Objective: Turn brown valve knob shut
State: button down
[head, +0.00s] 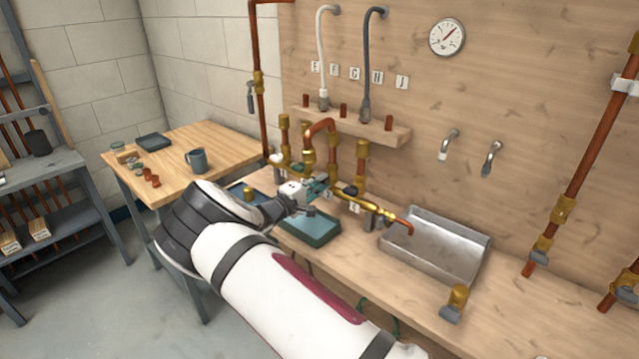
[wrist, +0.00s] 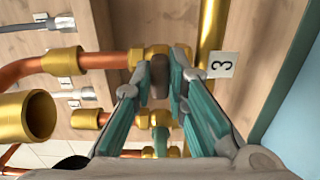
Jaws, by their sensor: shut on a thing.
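The brown valve knob (wrist: 160,85) sits on a brass valve fitting on the copper and brass pipework in the wrist view. My gripper (wrist: 160,68) is shut on it, with one teal finger on each side of the knob. In the head view my gripper (head: 318,189) reaches into the pipework above the bench, and the brown knob cannot be made out clearly there.
A green knob (wrist: 161,141) lies close below, between my finger linkages. A copper arch pipe (head: 320,126) stands just behind my gripper. A teal tray (head: 310,228) is under it, and a metal sink (head: 437,248) is to the right.

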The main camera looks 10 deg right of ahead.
jog(key=c, duration=1.6)
grip_release()
jog(key=shift+d, duration=0.15)
jog(key=v, duration=1.2)
